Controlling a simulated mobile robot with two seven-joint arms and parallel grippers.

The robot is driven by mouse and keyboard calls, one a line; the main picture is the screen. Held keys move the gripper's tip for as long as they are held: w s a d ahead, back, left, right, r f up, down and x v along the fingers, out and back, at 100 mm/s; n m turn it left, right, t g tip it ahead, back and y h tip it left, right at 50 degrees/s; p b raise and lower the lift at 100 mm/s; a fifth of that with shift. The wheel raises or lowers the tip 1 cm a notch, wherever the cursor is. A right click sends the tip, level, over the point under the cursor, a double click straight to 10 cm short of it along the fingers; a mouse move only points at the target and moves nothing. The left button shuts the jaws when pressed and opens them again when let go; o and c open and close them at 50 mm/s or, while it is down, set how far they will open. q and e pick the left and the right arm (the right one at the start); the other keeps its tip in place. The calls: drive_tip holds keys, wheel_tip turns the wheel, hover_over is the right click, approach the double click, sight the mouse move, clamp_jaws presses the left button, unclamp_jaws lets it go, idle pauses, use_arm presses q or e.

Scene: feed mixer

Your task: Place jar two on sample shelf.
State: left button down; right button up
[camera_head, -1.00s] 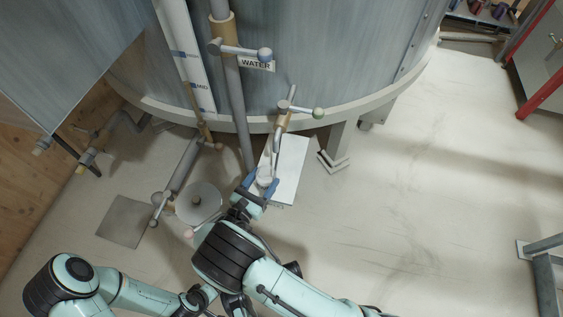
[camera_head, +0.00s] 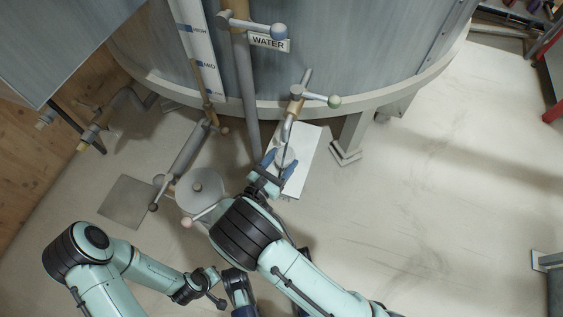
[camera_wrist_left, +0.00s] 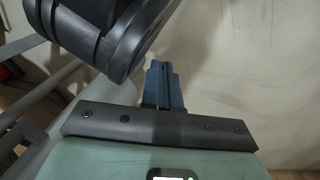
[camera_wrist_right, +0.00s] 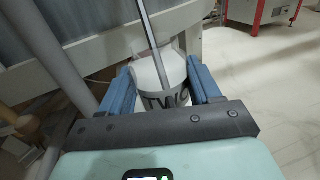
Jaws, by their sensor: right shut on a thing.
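Jar two (camera_wrist_right: 165,93) is a white round jar with dark lettering, partly legible in the right wrist view. It is between the blue fingers of my right gripper (camera_wrist_right: 163,92), which is shut on it. In the head view the jar (camera_head: 285,157) is under the spout of the sampling valve (camera_head: 295,108), over or on a white board (camera_head: 305,165); I cannot tell whether it touches the board. I cannot identify the sample shelf for certain. My left gripper (camera_wrist_left: 164,85) has its blue fingers together and nothing visible between them.
The large grey tank (camera_head: 330,50) with its rim stands behind. The water pipe (camera_head: 246,90) is left of the jar. A round grey disc (camera_head: 199,188) and a square plate (camera_head: 128,201) are at left. A thin grey strip (camera_wrist_right: 153,40) crosses before the jar.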

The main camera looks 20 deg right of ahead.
drive_tip(key=shift+r, duration=0.1)
drive_tip(key=o, duration=1.2)
drive_tip(key=shift+f, duration=0.2)
drive_tip(key=shift+c, duration=0.2)
